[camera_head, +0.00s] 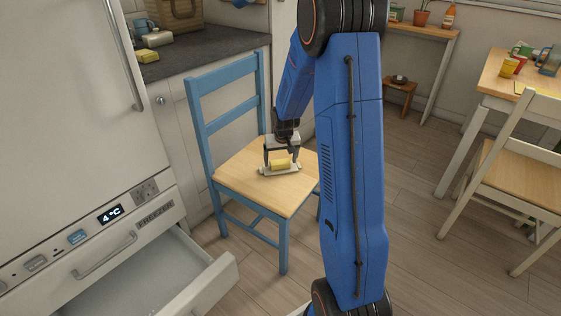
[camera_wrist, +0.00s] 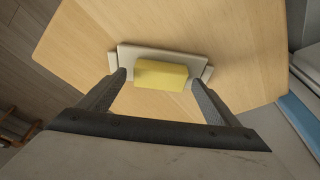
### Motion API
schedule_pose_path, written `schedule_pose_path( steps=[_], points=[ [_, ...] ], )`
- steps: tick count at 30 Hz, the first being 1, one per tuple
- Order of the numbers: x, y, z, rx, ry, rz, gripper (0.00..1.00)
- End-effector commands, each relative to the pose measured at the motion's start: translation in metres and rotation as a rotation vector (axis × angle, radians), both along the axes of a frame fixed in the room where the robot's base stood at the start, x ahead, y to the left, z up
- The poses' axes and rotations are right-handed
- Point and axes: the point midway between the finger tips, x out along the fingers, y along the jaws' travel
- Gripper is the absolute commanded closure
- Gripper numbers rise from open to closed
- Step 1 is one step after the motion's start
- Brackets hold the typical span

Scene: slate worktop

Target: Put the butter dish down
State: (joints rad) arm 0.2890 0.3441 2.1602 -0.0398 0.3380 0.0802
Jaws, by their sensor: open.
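The butter dish (camera_head: 266,172) is a pale, shallow dish with a yellow block of butter (camera_head: 281,164) on it. It rests on the wooden seat of the blue chair (camera_head: 240,186). In the wrist view the dish (camera_wrist: 130,53) lies flat on the seat (camera_wrist: 90,40), with the butter (camera_wrist: 162,75) on it. My gripper (camera_head: 281,160) is right over the dish. In the wrist view my gripper's (camera_wrist: 158,78) fingers are apart, one at each side of the butter. I cannot tell whether the fingertips touch the dish.
A freezer drawer (camera_head: 180,280) stands open at the lower left, near the chair. A pale chair (camera_head: 510,165) and a table (camera_head: 505,75) stand at the right. Floor between is clear.

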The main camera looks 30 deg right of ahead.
Motion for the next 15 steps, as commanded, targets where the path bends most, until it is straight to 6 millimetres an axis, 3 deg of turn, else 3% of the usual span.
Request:
schedule_pose_path(
  steps=[15],
  points=[
    [-0.023,0.008,0.080,-0.001,-0.003,0.000,0.15]
  ],
)
